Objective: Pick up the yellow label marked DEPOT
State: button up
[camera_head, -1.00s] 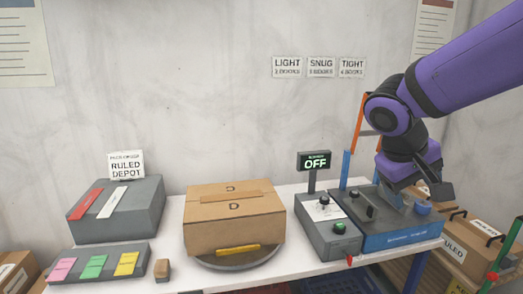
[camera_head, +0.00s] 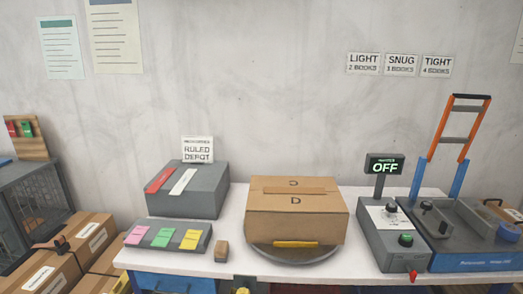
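A yellow label (camera_head: 191,240) lies flat at the right end of a grey label tray (camera_head: 152,244) on the white table. A green label (camera_head: 162,237) and a pink label (camera_head: 136,235) lie to its left in the same tray. The print on the labels is too small to read. My gripper does not show in the view now.
A small brown block (camera_head: 222,251) stands right of the tray, and a grey box (camera_head: 188,190) behind it. A cardboard carton (camera_head: 297,212) sits on a round turntable (camera_head: 263,251). A grey control box (camera_head: 392,240) and blue machine (camera_head: 470,257) stand at right.

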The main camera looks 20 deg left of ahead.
aim_at(191, 241)
jog(key=i+j+u, duration=0.2)
jog(key=j, duration=0.3)
jog(key=i+j+u, duration=0.15)
jog(key=j, duration=0.35)
jog(key=i+j+u, duration=0.2)
jog(key=j, duration=0.25)
jog(key=i+j+u, duration=0.15)
jog(key=i+j, duration=0.15)
jog(key=j, duration=0.15)
jog(key=i+j+u, duration=0.2)
jog(key=j, duration=0.2)
jog(key=i, duration=0.05)
